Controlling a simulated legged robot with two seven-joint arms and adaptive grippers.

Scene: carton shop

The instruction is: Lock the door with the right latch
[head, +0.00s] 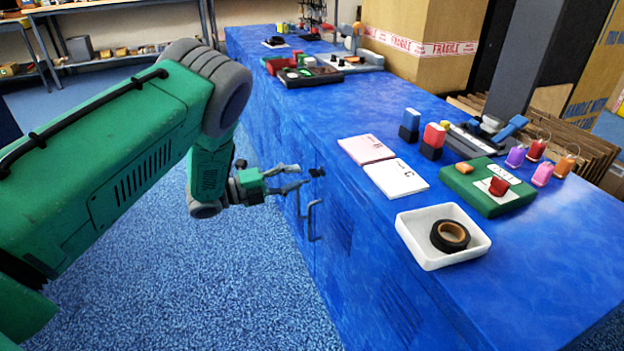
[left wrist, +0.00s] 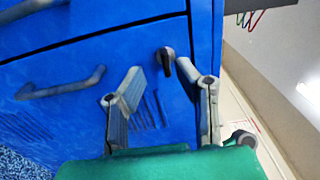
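The blue cabinet doors are on the front of the counter, and both look closed. The right door (left wrist: 60,125) has a grey bar handle (left wrist: 60,85), which also shows in the head view (head: 313,222). A small dark latch (left wrist: 166,58) sits near the top of this door, by the seam; it also shows in the head view (head: 317,172). My left gripper (head: 300,178) is open and empty in front of the latch. In the left wrist view its fingertips (left wrist: 159,68) are either side of the latch; contact cannot be told. My right gripper is out of view.
The other door's handle (head: 298,200) is just left of the seam. The counter top (head: 340,110) carries a white tray (head: 440,262) with tape, cards and a green box (head: 487,190). The blue carpet (head: 220,285) before the doors is clear.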

